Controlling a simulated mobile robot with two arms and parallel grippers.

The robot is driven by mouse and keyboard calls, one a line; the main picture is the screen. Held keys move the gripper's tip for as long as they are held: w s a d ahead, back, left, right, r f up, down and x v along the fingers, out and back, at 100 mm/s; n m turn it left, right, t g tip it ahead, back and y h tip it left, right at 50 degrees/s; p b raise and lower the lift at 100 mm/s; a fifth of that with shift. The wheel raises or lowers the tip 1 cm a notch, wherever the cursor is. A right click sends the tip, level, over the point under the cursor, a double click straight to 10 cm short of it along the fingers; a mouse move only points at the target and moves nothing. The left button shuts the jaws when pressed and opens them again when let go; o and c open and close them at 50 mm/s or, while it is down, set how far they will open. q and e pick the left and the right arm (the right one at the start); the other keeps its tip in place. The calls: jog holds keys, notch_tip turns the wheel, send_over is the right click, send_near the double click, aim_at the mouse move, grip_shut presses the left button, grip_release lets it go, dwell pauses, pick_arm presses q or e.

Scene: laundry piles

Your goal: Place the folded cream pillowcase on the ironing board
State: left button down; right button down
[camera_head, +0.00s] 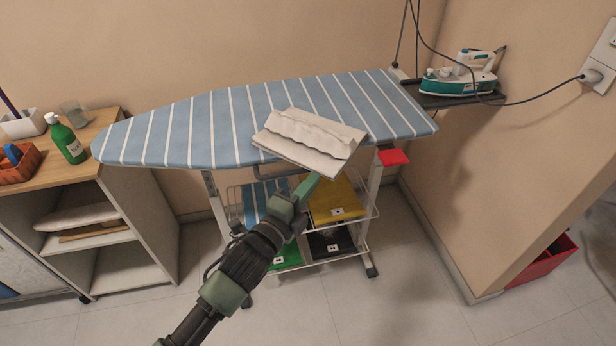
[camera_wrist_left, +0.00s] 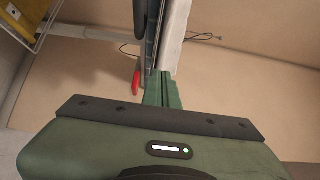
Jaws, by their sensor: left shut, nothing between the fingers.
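The folded cream pillowcase (camera_head: 310,138) lies flat on the blue-and-white striped ironing board (camera_head: 215,130), right of its middle. Its near corner reaches over the board's front edge. My left gripper (camera_head: 311,181) is shut and empty, its tips just below that overhanging edge. In the left wrist view the fingers (camera_wrist_left: 164,88) point at the edge-on pillowcase (camera_wrist_left: 175,40) and the board's edge (camera_wrist_left: 152,40); whether they touch the cloth I cannot tell. My right gripper is not in view.
A teal iron (camera_head: 460,78) stands on a dark rest (camera_head: 430,98) at the board's right end, its cord running to a wall socket. A red piece (camera_head: 393,157) sticks out under the board. A rack (camera_head: 362,218) with folded cloths stands below. A wooden shelf unit (camera_head: 140,215) is at left.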

aim_at(298, 164)
pick_arm(q)
jog(key=shift+w+a, duration=0.3)
jog(key=shift+w, duration=0.35)
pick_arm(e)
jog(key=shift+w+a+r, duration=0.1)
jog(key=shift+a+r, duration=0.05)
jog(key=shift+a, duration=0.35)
pick_arm(q)
jog(key=w, duration=0.2)
jog(key=w+a, duration=0.1)
jog(key=w, duration=0.1)
jog(key=w+a, duration=0.1)
jog(key=w, duration=0.1)
jog(key=shift+w+a+b, duration=0.1)
jog(key=shift+w+b, duration=0.2)
jog(key=shift+w, duration=0.1)
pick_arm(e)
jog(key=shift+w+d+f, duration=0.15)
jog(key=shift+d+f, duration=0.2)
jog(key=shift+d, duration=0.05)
pick_arm(q)
jog(key=shift+s+f, duration=0.1)
jog(key=shift+s, duration=0.05)
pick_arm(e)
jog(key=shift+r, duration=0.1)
